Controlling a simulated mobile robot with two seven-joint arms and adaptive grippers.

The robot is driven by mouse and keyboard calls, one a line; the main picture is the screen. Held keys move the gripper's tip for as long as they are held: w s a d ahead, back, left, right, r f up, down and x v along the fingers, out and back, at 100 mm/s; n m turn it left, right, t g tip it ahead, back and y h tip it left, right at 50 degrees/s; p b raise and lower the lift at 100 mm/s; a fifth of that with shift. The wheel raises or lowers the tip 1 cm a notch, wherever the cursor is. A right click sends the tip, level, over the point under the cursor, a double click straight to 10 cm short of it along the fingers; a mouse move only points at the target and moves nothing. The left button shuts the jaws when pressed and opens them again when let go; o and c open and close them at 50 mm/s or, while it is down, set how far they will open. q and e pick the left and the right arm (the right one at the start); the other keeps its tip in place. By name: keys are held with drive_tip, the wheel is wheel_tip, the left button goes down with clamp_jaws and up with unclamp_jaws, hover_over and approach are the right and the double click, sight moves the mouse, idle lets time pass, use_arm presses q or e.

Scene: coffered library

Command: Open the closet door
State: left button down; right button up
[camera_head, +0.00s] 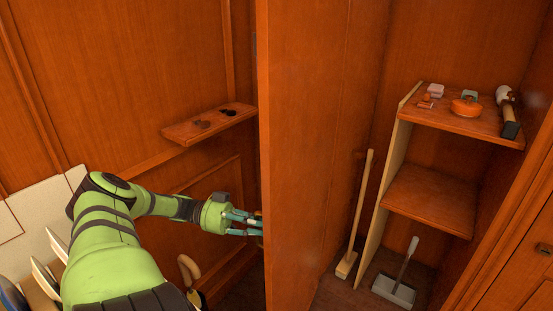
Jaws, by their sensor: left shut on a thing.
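The closet door (305,150) is a tall reddish-brown wooden panel in the middle of the head view. It stands open, and the closet interior shows to its right. My left gripper (246,224) is at the door's left edge, low in the view. Its teal fingers are shut on the door handle, which is mostly hidden by the fingers and the door edge. My right gripper is not in view.
Inside the closet, an upper shelf (455,120) holds an orange item (465,106) and a hammer-like tool (508,112). A small wall shelf (190,132) is left of the door, above my left forearm.

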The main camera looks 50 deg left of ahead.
use_arm(q)
drive_tip(key=shift+s+a, duration=0.25)
drive_tip(key=shift+a, duration=0.35)
drive_tip(key=c, duration=1.1)
unclamp_jaws()
drive_tip(key=shift+c, duration=0.2)
drive_tip(key=v, duration=0.7)
drive_tip(key=shift+s+a, duration=0.2)
